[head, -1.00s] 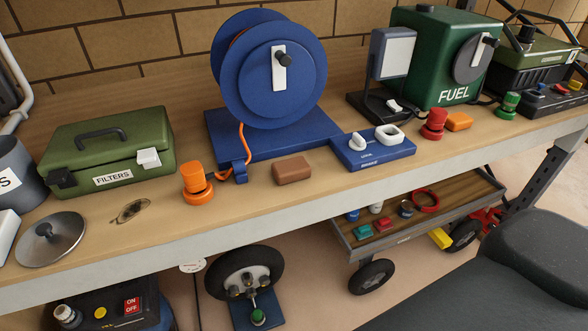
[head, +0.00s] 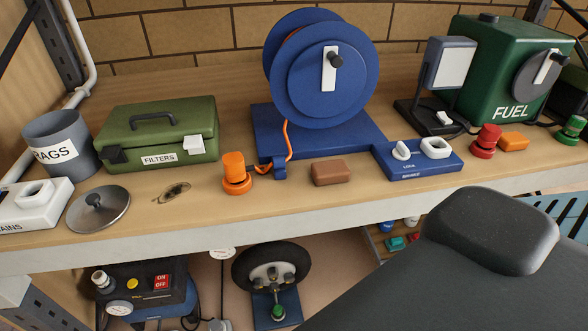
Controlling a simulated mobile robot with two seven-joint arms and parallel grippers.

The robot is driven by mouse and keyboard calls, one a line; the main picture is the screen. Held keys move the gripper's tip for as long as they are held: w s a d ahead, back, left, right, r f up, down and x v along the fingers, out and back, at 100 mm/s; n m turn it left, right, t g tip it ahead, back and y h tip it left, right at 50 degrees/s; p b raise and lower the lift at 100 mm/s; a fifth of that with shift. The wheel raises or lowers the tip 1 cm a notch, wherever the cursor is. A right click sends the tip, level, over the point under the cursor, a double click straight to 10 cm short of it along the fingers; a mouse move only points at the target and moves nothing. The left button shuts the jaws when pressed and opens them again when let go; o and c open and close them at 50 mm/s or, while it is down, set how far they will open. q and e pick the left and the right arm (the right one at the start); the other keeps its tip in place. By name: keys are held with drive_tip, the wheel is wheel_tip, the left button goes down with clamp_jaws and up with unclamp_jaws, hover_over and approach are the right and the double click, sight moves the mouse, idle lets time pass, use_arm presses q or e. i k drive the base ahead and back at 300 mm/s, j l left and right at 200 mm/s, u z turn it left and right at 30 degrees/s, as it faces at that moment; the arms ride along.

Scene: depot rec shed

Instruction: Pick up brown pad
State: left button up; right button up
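The brown pad (head: 332,172) is a small rounded block lying flat on the wooden workbench (head: 300,204), near its front edge. It sits in front of the blue hose reel (head: 326,75), between an orange knob (head: 236,174) on its left and a blue switch plate (head: 418,160) on its right. Nothing touches it that I can see. A dark grey arm part of mine fills the lower right of the head view. Neither of my grippers shows.
A green filters box (head: 158,132), a grey rags bin (head: 60,146) and a round metal lid (head: 98,209) stand at the left. A green fuel can (head: 500,85), red knob (head: 486,142) and orange block (head: 513,141) are at the right. Below the bench are a wheel (head: 271,268) and a compressor.

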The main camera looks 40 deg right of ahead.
sight(332, 172)
drive_tip(key=k+l+u, duration=0.15)
drive_tip(key=l+u, duration=0.2)
drive_tip(key=k+l+u, duration=0.15)
drive_tip(key=l+u, duration=0.2)
drive_tip(key=k+l+u, duration=0.1)
drive_tip(key=k+l, duration=0.15)
drive_tip(key=l, duration=0.15)
drive_tip(key=k+l+u, duration=0.15)
drive_tip(key=k+l, duration=0.4)
drive_tip(key=l, duration=0.15)
drive_tip(key=k+l, duration=0.25)
drive_tip(key=l, duration=0.15)
